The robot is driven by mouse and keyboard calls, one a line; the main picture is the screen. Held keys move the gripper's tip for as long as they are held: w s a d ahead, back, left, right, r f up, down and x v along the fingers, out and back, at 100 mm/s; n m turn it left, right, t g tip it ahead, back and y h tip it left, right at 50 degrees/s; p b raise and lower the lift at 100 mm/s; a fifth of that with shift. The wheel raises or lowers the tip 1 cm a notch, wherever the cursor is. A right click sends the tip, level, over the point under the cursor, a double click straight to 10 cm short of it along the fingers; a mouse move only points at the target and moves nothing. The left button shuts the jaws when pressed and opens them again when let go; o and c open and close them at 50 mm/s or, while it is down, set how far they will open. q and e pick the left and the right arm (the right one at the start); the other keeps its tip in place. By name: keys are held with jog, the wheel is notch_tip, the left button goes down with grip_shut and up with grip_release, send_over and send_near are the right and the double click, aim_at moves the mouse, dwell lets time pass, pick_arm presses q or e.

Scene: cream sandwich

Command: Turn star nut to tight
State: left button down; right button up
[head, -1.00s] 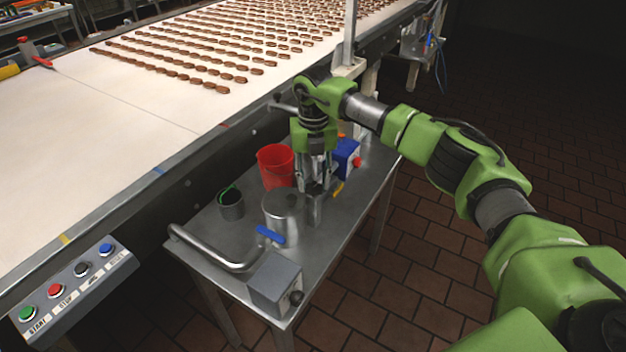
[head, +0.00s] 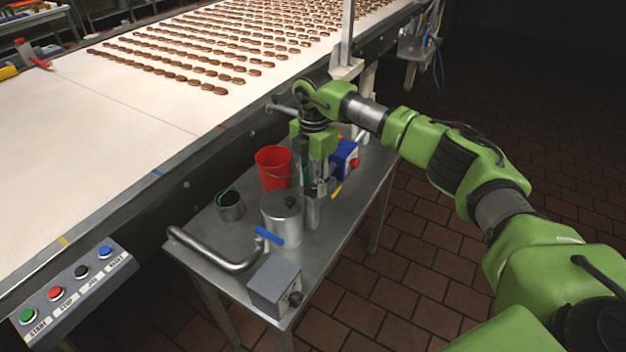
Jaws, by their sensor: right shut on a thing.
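My right gripper (head: 318,188) points down over the metal side table, beside the steel pot (head: 282,222) and the red bucket (head: 272,168). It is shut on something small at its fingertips. The fingers hide most of that thing, so I cannot make out the star nut's shape or how tight it sits. My left gripper is not in the head view.
The metal table (head: 350,215) also bears a blue box (head: 344,158) with a red knob, a dark cup (head: 230,206), a bent steel pipe (head: 215,255) with a blue handle and a grey box (head: 273,284). The conveyor (head: 120,130) with rows of brown pieces runs along the left.

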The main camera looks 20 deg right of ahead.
aim_at(314, 188)
jog(key=m+p, duration=0.1)
jog(key=m, duration=0.5)
jog(key=shift+s, duration=0.15)
jog(key=shift+m, duration=0.3)
jog(key=o, duration=1.1)
jog(key=shift+r, duration=0.15)
notch_tip(314, 188, up, 12)
jog(key=shift+f, duration=0.2)
